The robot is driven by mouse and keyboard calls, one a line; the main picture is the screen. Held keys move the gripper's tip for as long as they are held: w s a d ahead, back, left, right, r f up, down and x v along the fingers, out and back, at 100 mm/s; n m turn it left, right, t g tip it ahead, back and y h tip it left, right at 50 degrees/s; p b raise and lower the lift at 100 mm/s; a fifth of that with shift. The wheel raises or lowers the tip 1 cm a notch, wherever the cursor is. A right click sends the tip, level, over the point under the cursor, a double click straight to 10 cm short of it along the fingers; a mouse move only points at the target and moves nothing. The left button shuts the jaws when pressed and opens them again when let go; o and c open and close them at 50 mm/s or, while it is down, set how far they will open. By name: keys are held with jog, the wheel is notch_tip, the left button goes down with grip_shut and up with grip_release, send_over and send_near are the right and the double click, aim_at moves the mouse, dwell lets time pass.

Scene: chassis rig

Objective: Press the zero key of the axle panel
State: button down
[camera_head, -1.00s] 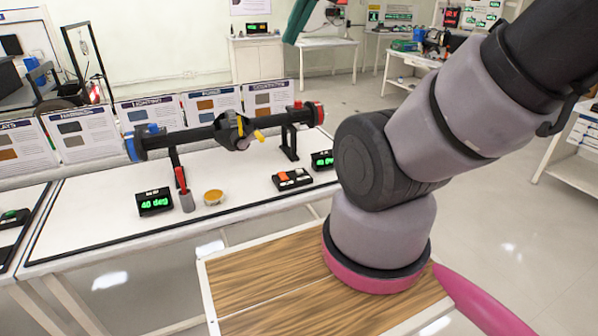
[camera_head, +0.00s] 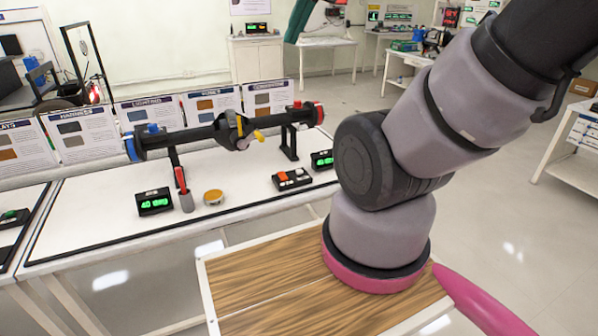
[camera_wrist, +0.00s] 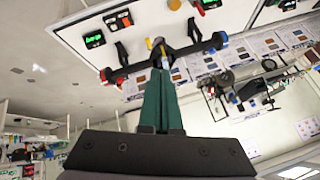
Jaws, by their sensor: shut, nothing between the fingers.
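The axle panel (camera_head: 292,179) is a small black key box with an orange key and other, pale keys. It lies on the white bench below the right end of the axle (camera_head: 200,135). Its key labels are too small to read. It also shows in the wrist view (camera_wrist: 120,20), upside down at the top. My gripper (camera_wrist: 160,72) is shut and empty, with its dark green fingers together. In the wrist view the fingertips overlap the axle's middle, apart from the panel. A dark green piece at the top edge of the head view looks like my finger.
A green-digit display (camera_head: 322,160) stands beside the panel, and another (camera_head: 154,201) stands further left. A grey holder (camera_head: 186,201) with a red tool and a round tan dish (camera_head: 213,197) are between. Upright cards line the bench's back.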

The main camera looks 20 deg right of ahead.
jog(key=w+d+f+n+h, duration=0.1)
jog(key=w+d+f, duration=0.25)
jog(key=w, duration=0.35)
jog(key=w+d+f+n+h, duration=0.2)
jog(key=w+d, duration=0.2)
jog(key=w, duration=0.3)
jog(key=n+t+y, duration=0.2)
jog(key=n+y, duration=0.1)
jog(key=n, duration=0.9)
send_over(302, 172)
notch_tip(302, 172, down, 35)
jog(key=shift+w, duration=0.1)
jog(key=shift+f, duration=4.3)
